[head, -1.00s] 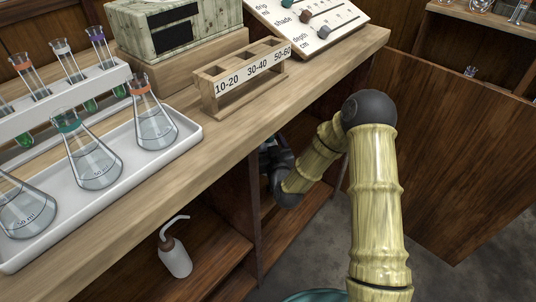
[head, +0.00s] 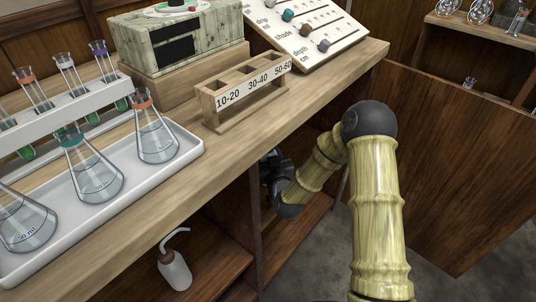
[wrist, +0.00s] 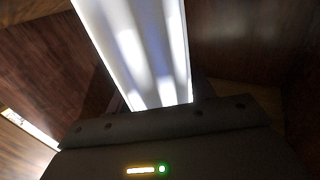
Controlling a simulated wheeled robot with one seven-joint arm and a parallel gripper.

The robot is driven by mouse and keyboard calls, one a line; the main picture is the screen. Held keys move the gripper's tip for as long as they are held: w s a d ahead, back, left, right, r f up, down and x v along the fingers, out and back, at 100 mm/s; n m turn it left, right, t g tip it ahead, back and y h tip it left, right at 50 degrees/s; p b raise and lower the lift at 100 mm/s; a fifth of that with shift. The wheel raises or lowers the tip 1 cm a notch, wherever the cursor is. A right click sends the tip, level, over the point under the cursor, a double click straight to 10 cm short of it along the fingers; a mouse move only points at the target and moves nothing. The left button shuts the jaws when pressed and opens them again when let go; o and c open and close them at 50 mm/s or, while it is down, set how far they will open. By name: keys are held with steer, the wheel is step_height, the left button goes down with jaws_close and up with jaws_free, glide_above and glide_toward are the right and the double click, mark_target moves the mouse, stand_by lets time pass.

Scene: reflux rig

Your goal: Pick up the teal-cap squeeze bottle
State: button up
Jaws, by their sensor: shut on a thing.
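My gripper (head: 272,168) is under the bench, in the shelf space right of the divider. The bench and divider partly hide it in the head view. In the wrist view, a long pale, glossy white body (wrist: 140,50) stands out from my gripper's dark housing; it looks like the squeeze bottle. My gripper is shut on it. Its cap is not in view, so I cannot see the teal colour. In the head view this bottle is hidden.
Another squeeze bottle (head: 175,270) with a brown cap stands on the left lower shelf. Above, the bench (head: 225,148) carries a white tray (head: 190,157) of flasks, a labelled wooden rack (head: 245,92) and a slider panel (head: 310,35). Dark wood panels are close around my gripper.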

steer(key=shift+d+r+p, duration=0.15)
steer(key=shift+r+p, duration=1.75)
steer(key=shift+r, duration=2.75)
steer(key=shift+r, duration=0.1)
steer(key=w+d+f+m+h, duration=0.1)
steer(key=w+d+f+h, duration=0.1)
steer(key=d, duration=0.8)
steer(key=s+d+f+m+h+p, duration=0.1)
steer(key=s+d+f+h, duration=0.1)
steer(key=d+f, duration=0.5)
steer(key=s+d+f+m+t+h+p, duration=0.1)
steer(key=s+d+f, duration=0.3)
steer(key=d+f, duration=0.4)
step_height(320, 180, down, 4)
steer(key=shift+s+r+m+h+p, duration=0.2)
steer(key=shift+s+m+h+p, duration=0.2)
steer(key=shift+p, duration=0.1)
steer(key=shift+s, duration=0.1)
